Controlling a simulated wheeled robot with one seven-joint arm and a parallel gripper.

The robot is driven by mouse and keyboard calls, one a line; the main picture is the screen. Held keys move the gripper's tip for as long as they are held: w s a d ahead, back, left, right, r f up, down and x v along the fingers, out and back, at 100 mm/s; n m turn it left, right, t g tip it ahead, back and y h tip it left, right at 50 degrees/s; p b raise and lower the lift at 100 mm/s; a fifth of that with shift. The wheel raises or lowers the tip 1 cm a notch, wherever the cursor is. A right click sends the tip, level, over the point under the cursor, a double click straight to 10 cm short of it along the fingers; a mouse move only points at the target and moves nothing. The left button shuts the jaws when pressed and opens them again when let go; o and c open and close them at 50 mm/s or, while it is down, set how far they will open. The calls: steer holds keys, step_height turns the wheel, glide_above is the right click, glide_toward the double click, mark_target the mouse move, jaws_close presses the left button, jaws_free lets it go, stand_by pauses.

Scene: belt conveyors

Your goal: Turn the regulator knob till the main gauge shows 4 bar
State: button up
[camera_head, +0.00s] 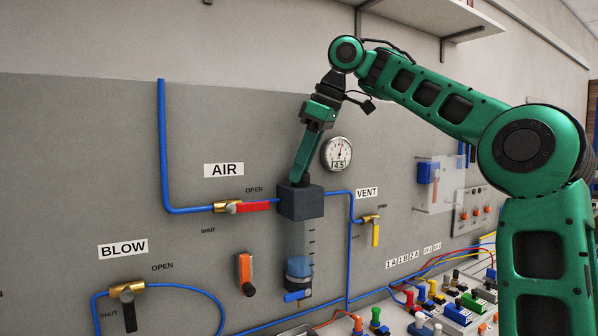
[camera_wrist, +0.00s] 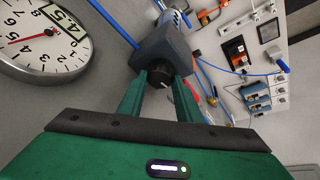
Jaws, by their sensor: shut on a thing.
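The regulator is a dark grey block (camera_head: 301,204) on the grey panel, with a clear bowl holding blue liquid below it. Its black knob (camera_wrist: 160,75) is on the block's top. My gripper (camera_head: 299,179) comes down from above and is shut on the knob, one finger on each side in the wrist view (camera_wrist: 159,82). The round white main gauge (camera_head: 337,153) is just right of my gripper. Its small display reads 4.5. The gauge also shows large at the left of the wrist view (camera_wrist: 45,40), rotated, with a red needle.
The AIR valve's red handle (camera_head: 259,206) lies level toward OPEN. The VENT valve's yellow handle (camera_head: 376,235) and the BLOW valve's black handle (camera_head: 129,312) hang down. Blue hoses run along the panel. A bench with coloured fittings (camera_head: 462,312) is lower right; a shelf (camera_head: 430,17) is above.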

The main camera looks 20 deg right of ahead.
mark_target(307, 173)
steer(key=shift+w+d, duration=0.1)
steer(key=shift+d, duration=0.2)
steer(key=o, duration=1)
steer(key=shift+d, duration=0.1)
steer(key=shift+o, duration=0.2)
steer(key=shift+a, duration=0.2)
steer(key=shift+r, duration=0.1)
steer(key=v, duration=0.2)
steer(key=shift+d+r, duration=0.15)
steer(key=shift+r, duration=0.25)
steer(key=s+d, duration=0.8)
steer(key=shift+s+d, duration=0.2)
steer(key=shift+d, duration=0.2)
steer(key=shift+s+f, duration=0.1)
